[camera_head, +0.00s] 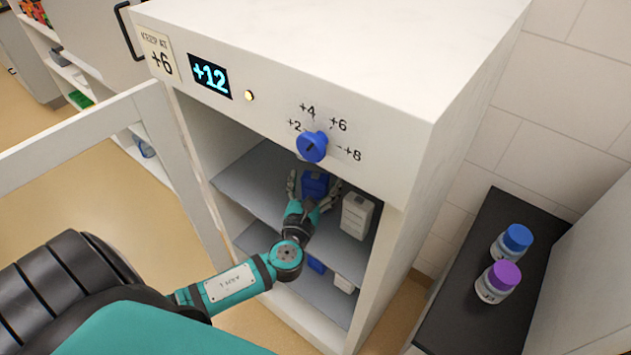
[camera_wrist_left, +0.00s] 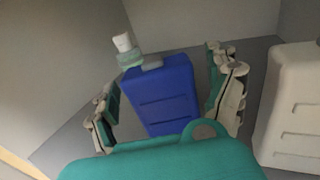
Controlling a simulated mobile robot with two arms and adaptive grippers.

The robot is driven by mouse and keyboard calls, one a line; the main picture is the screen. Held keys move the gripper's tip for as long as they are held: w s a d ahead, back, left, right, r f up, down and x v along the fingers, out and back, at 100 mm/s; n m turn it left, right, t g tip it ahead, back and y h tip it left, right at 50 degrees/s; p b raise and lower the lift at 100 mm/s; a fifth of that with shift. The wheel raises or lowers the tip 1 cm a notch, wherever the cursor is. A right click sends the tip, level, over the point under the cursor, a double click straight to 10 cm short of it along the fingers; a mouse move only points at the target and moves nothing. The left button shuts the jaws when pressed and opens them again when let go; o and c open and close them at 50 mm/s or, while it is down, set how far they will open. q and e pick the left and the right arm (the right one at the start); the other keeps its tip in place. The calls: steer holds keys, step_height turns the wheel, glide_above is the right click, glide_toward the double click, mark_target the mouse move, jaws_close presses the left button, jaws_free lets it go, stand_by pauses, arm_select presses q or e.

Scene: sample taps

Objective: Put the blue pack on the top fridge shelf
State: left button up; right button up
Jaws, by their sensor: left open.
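The blue pack (camera_head: 315,184) stands on the top fridge shelf (camera_head: 245,179), in the open fridge (camera_head: 390,139). My left gripper (camera_head: 314,188) reaches inside the fridge, with one finger on each side of the pack. In the left wrist view the blue pack (camera_wrist_left: 163,95) stands upright between the open fingers of the left gripper (camera_wrist_left: 168,98), with gaps on both sides. The pack's lower front is hidden by my gripper's palm. My right gripper is not in view.
A white pack (camera_head: 357,215) stands on the same shelf, close right of my gripper. A small bottle (camera_wrist_left: 126,48) stands behind the blue pack. A lower shelf (camera_head: 330,296) holds another blue item. The fridge door (camera_head: 150,120) is open at left. Two jars (camera_head: 505,262) stand on a black counter.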

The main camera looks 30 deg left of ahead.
arm_select(q)
steer(key=b+v, duration=0.2)
steer(key=v, duration=0.9)
steer(key=shift+s+d, duration=0.15)
steer(key=shift+s, duration=0.25)
